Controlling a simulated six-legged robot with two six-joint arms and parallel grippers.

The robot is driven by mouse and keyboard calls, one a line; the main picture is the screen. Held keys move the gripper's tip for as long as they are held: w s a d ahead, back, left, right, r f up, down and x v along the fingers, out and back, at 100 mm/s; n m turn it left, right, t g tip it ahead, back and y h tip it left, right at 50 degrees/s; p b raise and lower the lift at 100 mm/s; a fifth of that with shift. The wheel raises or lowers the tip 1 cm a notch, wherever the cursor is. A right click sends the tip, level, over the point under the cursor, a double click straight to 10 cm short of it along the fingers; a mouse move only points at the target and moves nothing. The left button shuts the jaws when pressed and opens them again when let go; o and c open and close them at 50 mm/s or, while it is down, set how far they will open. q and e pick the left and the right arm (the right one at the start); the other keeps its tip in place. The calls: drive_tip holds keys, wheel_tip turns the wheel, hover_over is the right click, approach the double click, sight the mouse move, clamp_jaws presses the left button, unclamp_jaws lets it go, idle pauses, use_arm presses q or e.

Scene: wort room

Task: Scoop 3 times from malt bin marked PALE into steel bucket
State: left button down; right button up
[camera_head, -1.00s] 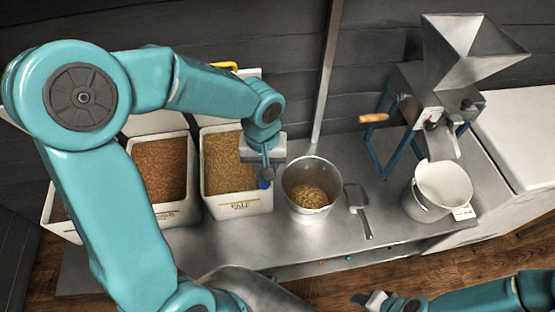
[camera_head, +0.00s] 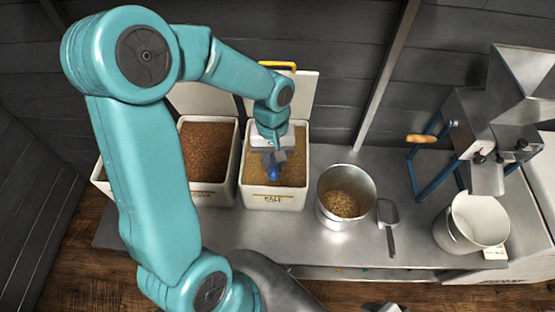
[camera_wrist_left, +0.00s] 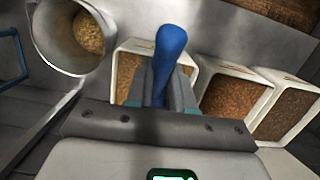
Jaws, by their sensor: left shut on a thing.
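The malt bin marked PALE (camera_head: 290,203) is white with an open lid and holds light tan grain (camera_head: 291,172). My left gripper (camera_head: 271,158) is over this bin, shut on a blue handle (camera_head: 272,174). The handle also shows in the left wrist view (camera_wrist_left: 170,50), in front of the bin. What is at the handle's other end is hidden. The steel bucket (camera_head: 335,222) stands right of the bin with some grain (camera_head: 342,204) in its bottom; it shows top left in the wrist view. A bit of my right gripper (camera_head: 385,306) shows at the bottom edge.
A metal scoop (camera_head: 388,213) lies on the steel table (camera_head: 320,245) right of the bucket. A bin of darker brown grain (camera_head: 206,150) stands left. A mill (camera_head: 490,130) with a wooden crank and a pale bucket (camera_head: 452,235) stand at the right.

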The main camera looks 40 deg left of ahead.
use_arm(q)
drive_tip(key=shift+g+h, duration=0.3)
drive_tip(key=f+b, duration=0.2)
drive_tip(key=f, duration=0.2)
drive_tip(key=w+a+f+b, duration=0.1)
drive_tip(key=f+b, duration=0.2)
drive_tip(key=f, duration=0.2)
drive_tip(key=w+a+f+b, duration=0.1)
drive_tip(key=f+b, duration=0.2)
drive_tip(key=f, duration=0.1)
drive_tip(key=shift+w+a+f, duration=0.1)
drive_tip(key=shift+w+f, duration=0.05)
drive_tip(key=w+a+f+b, duration=0.1)
drive_tip(key=w+a, duration=0.2)
drive_tip(key=w, duration=0.1)
drive_tip(key=s+d+r+t+y+b, duration=0.4)
drive_tip(key=s+r+t+b, duration=0.1)
drive_tip(key=b, duration=0.6)
drive_tip(key=shift+s+d+r+y+b, duration=0.2)
drive_tip(key=shift+s+d+y+b, duration=0.1)
drive_tip(key=shift+s, duration=0.1)
drive_tip(key=shift+n, duration=0.3)
